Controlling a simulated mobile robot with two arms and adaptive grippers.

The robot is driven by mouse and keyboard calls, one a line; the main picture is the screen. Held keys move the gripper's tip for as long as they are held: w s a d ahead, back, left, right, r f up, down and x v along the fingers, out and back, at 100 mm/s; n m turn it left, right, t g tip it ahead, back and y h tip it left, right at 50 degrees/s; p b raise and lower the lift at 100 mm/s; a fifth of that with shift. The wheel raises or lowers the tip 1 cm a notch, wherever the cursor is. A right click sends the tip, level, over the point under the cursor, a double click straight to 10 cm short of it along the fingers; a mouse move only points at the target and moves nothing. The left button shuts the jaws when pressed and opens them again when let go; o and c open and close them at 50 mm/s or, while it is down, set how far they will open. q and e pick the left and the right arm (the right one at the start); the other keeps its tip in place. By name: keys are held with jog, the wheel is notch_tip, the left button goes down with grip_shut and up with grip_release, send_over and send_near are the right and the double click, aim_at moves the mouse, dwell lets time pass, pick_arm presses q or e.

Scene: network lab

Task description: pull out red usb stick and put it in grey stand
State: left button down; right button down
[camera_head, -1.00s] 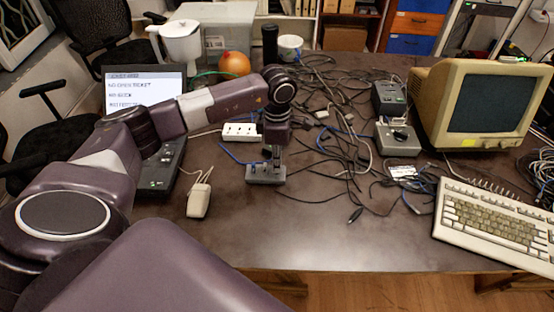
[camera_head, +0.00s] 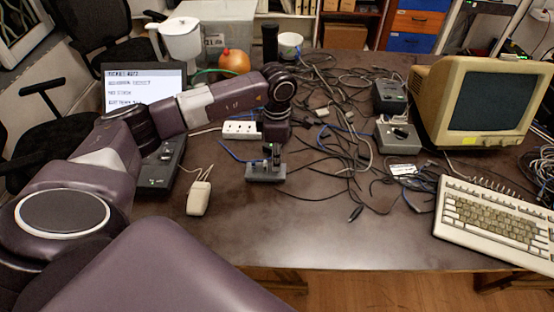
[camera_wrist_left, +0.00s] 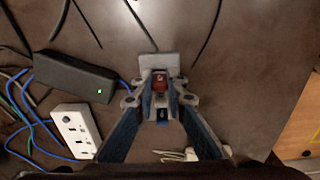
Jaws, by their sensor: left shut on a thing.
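The grey stand (camera_head: 265,176) sits on the dark table near the middle in the head view. It also shows in the left wrist view (camera_wrist_left: 158,61). My left gripper (camera_head: 272,152) points down right at the stand. In the left wrist view its fingers (camera_wrist_left: 161,97) are closed around the red usb stick (camera_wrist_left: 160,81), which lies at the stand. I cannot tell whether the stick is seated in the stand or held just above it. My right gripper is not in view.
A white power strip (camera_head: 242,131) and a white mouse-like device (camera_head: 199,198) lie left of the stand. Tangled cables (camera_head: 340,140) cover the table to the right. A keyboard (camera_head: 495,215) and a monitor (camera_head: 485,105) stand far right. The front middle of the table is clear.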

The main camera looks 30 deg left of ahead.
pick_arm(q)
jog(key=shift+f, duration=0.1)
jog(key=shift+f+b, duration=0.3)
jog(key=shift+b, duration=0.1)
dwell(0.8)
jog(key=shift+f, duration=0.25)
jog(key=c, duration=1.8)
grip_release()
jog(key=shift+c, duration=0.2)
jog(key=shift+r, duration=0.1)
notch_tip(320, 180, up, 12)
jog(key=shift+f, duration=0.1)
jog(key=shift+f, duration=0.1)
